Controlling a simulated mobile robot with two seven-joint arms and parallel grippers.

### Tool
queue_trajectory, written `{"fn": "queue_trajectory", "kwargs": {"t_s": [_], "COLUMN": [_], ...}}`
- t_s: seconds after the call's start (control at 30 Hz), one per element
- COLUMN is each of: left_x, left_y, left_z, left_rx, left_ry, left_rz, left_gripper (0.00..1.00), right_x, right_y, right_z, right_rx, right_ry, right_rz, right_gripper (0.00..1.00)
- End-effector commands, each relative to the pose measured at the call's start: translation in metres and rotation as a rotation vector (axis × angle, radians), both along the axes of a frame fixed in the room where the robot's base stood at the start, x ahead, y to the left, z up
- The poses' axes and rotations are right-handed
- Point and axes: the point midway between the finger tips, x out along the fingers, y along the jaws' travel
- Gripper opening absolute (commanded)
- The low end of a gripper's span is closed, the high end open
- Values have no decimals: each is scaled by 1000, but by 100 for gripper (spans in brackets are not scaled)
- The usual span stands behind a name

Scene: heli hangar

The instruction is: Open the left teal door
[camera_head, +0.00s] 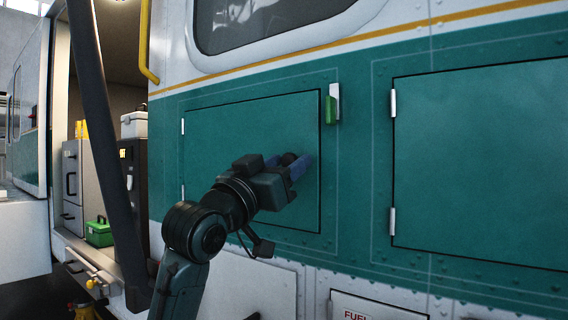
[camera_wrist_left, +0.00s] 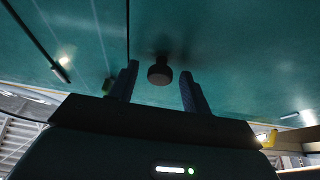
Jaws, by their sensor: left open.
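The left teal door (camera_head: 230,130) is a flat rectangular panel in the aircraft's side, lying flush and shut. Two small hinges show on its left edge. A small green and white latch (camera_head: 333,104) sits just beyond its upper right corner. A dark round knob (camera_head: 290,158) stands out from the door near its right edge; it also shows in the left wrist view (camera_wrist_left: 160,75). My left gripper (camera_head: 287,168) is open at the door, its blue fingers on either side of the knob, with visible gaps in the left wrist view (camera_wrist_left: 159,72). My right gripper is not in view.
A second teal door (camera_head: 480,160), shut and hinged on its left, is to the right. An open cabin doorway with a grey cabinet (camera_head: 72,185) and a green box (camera_head: 99,232) is at left. A yellow handrail (camera_head: 143,45) borders it. A fuel panel (camera_head: 370,308) lies below.

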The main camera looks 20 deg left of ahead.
Motion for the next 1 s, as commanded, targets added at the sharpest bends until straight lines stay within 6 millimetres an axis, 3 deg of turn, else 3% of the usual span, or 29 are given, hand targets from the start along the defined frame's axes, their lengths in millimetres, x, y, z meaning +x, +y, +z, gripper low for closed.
{"fn": "queue_trajectory", "kwargs": {"t_s": [0.13,0.7,1.0], "left_x": [0,0,-1], "left_y": [0,0,0], "left_z": [0,0,-1], "left_rx": [0,0,1], "left_ry": [0,1,1], "left_rz": [0,0,-1], "left_gripper": [48,1,0], "right_x": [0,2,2], "right_y": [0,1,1], "right_z": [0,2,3], "right_rx": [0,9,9], "right_ry": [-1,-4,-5], "right_rz": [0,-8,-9], "right_gripper": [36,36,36]}}
